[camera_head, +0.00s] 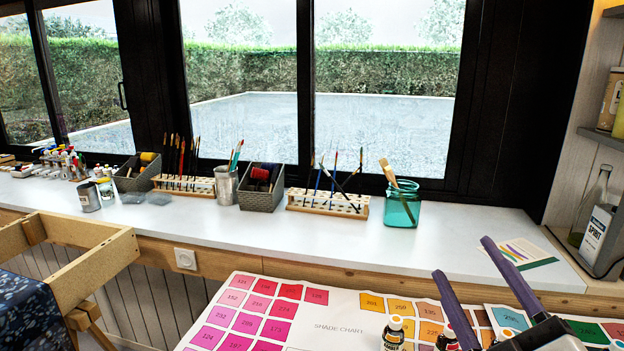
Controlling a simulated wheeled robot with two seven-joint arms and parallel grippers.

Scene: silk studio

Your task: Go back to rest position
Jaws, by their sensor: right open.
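My right gripper (463,256) comes in from the bottom right. Its two dark purple fingers are spread apart and nothing shows between their tips. It is above the shade chart (333,328), near the front edge of the white counter (255,244). Two small dye bottles stand on the chart by the fingers: one bottle (394,333) is left of the left finger, and the other (447,340) is partly behind that finger. My left gripper is not in view.
A teal jar (402,205) with a brush, brush racks (328,203), grey baskets (262,191) and a metal cup (226,185) line the counter under the windows. A wooden frame (95,270) is at left. A shelf with a bottle (596,232) borders the right.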

